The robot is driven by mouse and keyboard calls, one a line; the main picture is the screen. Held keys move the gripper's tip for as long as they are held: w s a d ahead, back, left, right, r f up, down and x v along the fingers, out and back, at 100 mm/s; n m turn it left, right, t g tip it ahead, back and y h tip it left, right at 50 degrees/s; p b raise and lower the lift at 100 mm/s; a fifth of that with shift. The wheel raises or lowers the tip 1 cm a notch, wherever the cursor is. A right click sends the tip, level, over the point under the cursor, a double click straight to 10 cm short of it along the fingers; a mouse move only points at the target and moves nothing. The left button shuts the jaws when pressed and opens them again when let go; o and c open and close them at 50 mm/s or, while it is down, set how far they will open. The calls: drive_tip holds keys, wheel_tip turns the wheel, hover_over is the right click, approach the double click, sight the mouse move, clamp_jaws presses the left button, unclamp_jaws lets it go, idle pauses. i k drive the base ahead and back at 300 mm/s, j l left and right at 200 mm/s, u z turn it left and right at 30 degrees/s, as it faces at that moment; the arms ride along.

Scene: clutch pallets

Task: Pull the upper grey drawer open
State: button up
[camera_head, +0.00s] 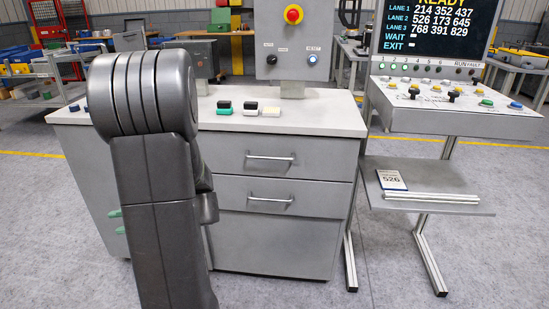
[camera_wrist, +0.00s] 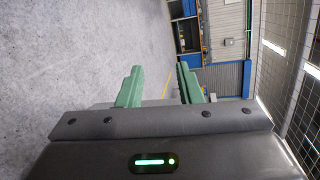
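The upper grey drawer (camera_head: 325,163) is in the grey cabinet, in the middle of the head view, and looks shut. Its silver bar handle (camera_head: 270,157) is in plain sight. A lower drawer (camera_head: 320,202) with a similar handle sits below it, also looking shut. My gripper's green fingertips (camera_head: 117,221) show to the left of my arm, low in front of the cabinet and well left of the handles. In the wrist view the two green fingers (camera_wrist: 160,68) stand apart with nothing between them. My arm hides the cabinet's left part. The wrist view shows no drawer.
Small green, black and white-yellow blocks (camera_head: 250,108) lie on the cabinet top (camera_head: 320,122). A box with a red button (camera_head: 293,14) stands behind them. A control desk (camera_head: 450,115) with a lower shelf (camera_head: 440,205) stands right. Floor (camera_head: 400,285) in front is clear.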

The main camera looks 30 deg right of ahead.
sight(297, 156)
drive_tip(key=i+l+z, duration=0.1)
drive_tip(key=z, duration=1.45)
drive_tip(key=i+j+z, duration=0.15)
drive_tip(key=i+j, duration=0.1)
drive_tip(key=i, duration=0.05)
